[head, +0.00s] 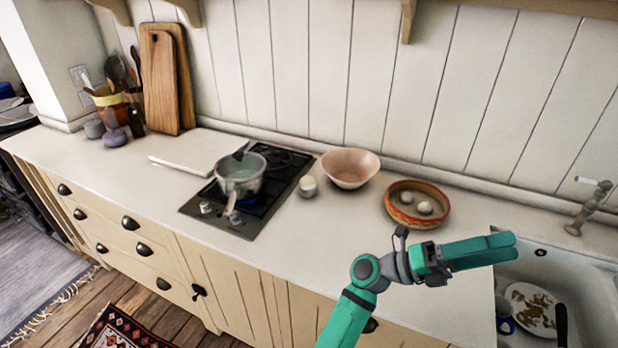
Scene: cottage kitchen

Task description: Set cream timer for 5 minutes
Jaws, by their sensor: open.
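A small round cream object (308,187), which looks like the timer, stands upright on the counter between the hob and the pink bowl. Its dial markings are too small to read. My gripper (512,246) is over the right part of the counter near the sink, its fingers pointing right, away from the timer. It is open, and I see nothing held in it. My arm rises from the bottom of the head view, and nothing hides the timer.
A pot (240,176) stands on the black hob (222,217) left of the timer. A pink bowl (350,168) and a patterned dish (398,221) with pale round items are right of it. The sink (590,290) holds a plate (533,297). Counter in front of the timer is clear.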

